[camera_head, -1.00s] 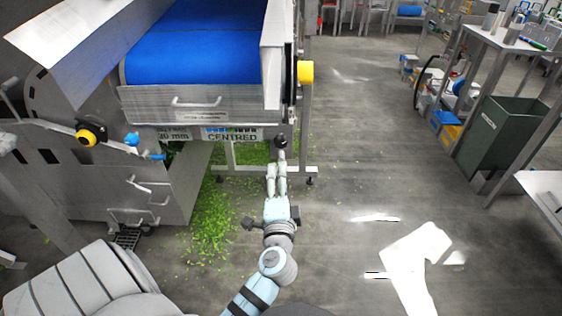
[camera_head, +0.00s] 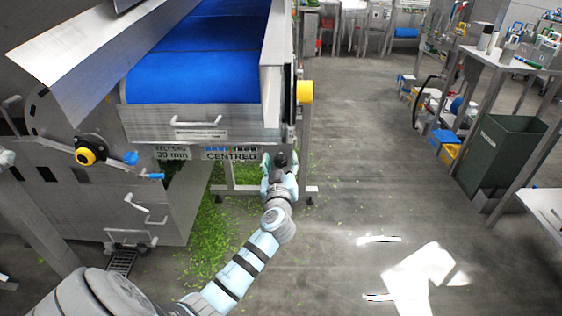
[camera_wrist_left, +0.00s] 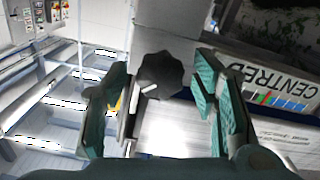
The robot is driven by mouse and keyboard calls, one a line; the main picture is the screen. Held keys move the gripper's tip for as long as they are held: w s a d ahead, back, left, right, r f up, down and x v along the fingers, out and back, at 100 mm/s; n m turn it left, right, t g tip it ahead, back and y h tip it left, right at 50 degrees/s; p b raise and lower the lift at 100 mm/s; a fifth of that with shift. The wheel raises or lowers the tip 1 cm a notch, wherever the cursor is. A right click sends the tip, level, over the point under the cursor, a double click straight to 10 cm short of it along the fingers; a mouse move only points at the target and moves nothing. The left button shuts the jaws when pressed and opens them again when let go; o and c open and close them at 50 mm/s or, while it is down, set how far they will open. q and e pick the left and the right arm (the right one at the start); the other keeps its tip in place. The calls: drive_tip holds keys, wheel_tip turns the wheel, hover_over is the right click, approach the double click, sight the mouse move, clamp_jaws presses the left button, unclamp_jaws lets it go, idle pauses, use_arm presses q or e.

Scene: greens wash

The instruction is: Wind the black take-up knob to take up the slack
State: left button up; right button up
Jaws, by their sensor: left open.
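The black take-up knob (camera_head: 280,159) sits under the right front corner of the blue-belted machine, beside the CENTRED gauge (camera_head: 230,154). In the left wrist view the knob (camera_wrist_left: 160,72) is dark and lobed, with a white mark on its lower face. My left gripper (camera_head: 280,170) is at the knob. In the wrist view its teal-padded fingers (camera_wrist_left: 161,88) stand open on either side of the knob, with a visible gap on each side. Whether the fingertips reach fully around the knob's depth is hard to tell. My right gripper is not in view.
The blue belt (camera_head: 195,75) runs above a metal front panel with a handle. A yellow knob (camera_head: 86,156) is on the machine's left side and a yellow cap (camera_head: 305,91) on its right. Green scraps (camera_head: 208,240) litter the floor.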

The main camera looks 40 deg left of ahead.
use_arm(q)
drive_tip(key=shift+w+a, duration=0.3)
drive_tip(key=shift+w, duration=0.05)
drive_tip(key=c, duration=1.2)
drive_tip(key=shift+m, duration=0.5)
